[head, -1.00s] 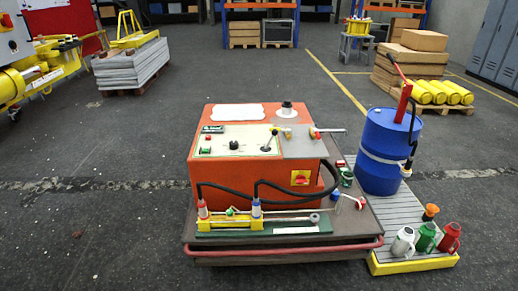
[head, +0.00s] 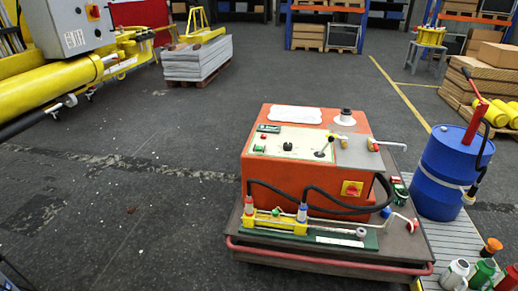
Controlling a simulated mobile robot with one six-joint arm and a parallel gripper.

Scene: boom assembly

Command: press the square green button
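A small green button (head: 259,149) sits at the left front of the cream control panel (head: 290,144) on top of the orange box (head: 215,0). It looks roughly square, but it is too small to be sure. A small red button (head: 263,136) lies just behind it, and a black knob (head: 287,146) is to its right. Another small green spot (head: 275,212) shows on the yellow fixture lower down at the front. My gripper is not in view.
The orange box stands on a dark cart with a red front rail (head: 330,262). A blue drum (head: 447,170) stands close on its right. A yellow boom machine (head: 45,92) with a grey control box (head: 75,24) is at the left. The floor between is clear.

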